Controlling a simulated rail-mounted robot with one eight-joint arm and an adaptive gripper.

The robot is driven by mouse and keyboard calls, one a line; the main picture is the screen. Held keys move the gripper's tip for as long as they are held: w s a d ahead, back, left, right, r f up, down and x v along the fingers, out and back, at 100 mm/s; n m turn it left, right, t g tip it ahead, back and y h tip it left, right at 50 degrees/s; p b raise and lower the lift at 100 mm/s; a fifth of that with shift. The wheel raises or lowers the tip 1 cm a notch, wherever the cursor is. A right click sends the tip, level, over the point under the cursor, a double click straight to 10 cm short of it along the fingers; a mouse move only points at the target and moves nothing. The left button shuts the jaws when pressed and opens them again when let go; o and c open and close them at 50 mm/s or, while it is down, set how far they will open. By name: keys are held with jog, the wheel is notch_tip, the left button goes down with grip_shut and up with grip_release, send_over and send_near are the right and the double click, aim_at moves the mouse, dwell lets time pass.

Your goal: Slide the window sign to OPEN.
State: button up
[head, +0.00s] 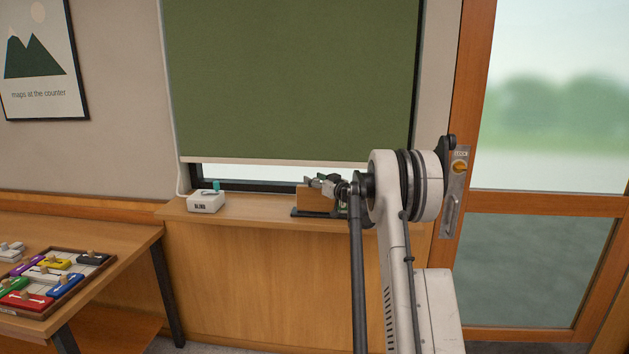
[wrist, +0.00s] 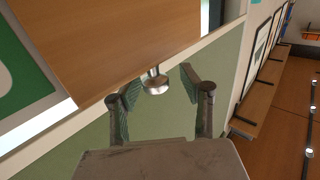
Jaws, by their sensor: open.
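The window sign (head: 308,200) stands on the sill and shows in the head view as a small wooden block on a dark base, partly behind my arm. In the wrist view its wooden panel (wrist: 125,40) fills the upper left, beside a green area (wrist: 20,75) with part of a pale letter; the word cannot be read. A round metal knob (wrist: 155,84) sticks out from the wooden panel's edge. My gripper (wrist: 159,88) is open, with one finger on each side of the knob. Contact with the knob cannot be seen. My gripper (head: 323,184) is at the sign's top in the head view.
A green blind (head: 290,80) covers most of the window behind the sign. A white box marked BLIND (head: 206,203) with a teal lever stands left on the sill. A table (head: 110,237) with a tray of coloured pieces is at the left. A glass door (head: 540,120) is at the right.

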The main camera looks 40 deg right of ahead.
jog(key=s, duration=1.2)
jog(key=shift+a, duration=0.2)
